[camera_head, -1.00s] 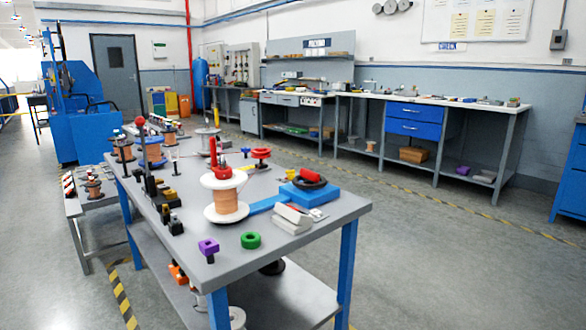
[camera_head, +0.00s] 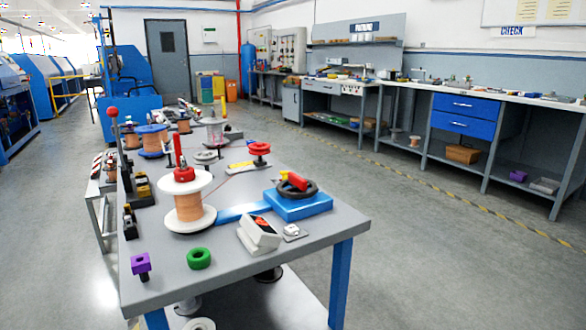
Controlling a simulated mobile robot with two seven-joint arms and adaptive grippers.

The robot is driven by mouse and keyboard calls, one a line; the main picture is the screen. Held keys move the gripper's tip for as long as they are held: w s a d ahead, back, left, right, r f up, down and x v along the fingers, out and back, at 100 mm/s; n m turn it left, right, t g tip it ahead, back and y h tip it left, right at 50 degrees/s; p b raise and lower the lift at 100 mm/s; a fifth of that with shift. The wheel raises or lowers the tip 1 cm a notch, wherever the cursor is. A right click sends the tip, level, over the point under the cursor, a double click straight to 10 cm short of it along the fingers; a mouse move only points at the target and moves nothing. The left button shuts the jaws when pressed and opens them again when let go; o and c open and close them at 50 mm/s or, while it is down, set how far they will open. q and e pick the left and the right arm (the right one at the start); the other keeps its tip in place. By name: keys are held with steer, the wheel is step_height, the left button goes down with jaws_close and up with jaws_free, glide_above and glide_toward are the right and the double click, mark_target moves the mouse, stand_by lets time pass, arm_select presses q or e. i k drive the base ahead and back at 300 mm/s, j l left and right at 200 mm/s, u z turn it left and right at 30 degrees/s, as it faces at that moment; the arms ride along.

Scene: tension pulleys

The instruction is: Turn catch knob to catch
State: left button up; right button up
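The grey table (camera_head: 300,235) with blue legs fills the lower middle of the head view and carries several knobs and spools. A purple knob (camera_head: 141,263) stands at its near left corner, with a green ring-shaped knob (camera_head: 199,258) beside it. A red knob (camera_head: 259,149) sits farther back. A blue block (camera_head: 298,204) carries a dark ring with a red and yellow part (camera_head: 293,182). I cannot tell which of these is the catch knob. Neither of my grippers is in view.
A large copper-wound spool (camera_head: 189,206) stands upright on the table, with a white wedge-shaped device (camera_head: 259,234) to its right. Smaller spools (camera_head: 151,140) stand behind. A long workbench with blue drawers (camera_head: 463,114) lines the back wall. The floor (camera_head: 430,240) right of the table is clear.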

mark_target(284, 173)
steer(key=i+l, duration=0.15)
steer(key=l, duration=0.2)
steer(key=i+l+u, duration=0.15)
steer(key=l, duration=0.2)
steer(key=i+l, duration=0.15)
steer(key=l, duration=0.2)
steer(key=i+l+u, duration=0.15)
steer(key=l, duration=0.6)
steer(key=i+l+u, duration=0.1)
steer(key=l, duration=0.25)
steer(key=i, duration=0.1)
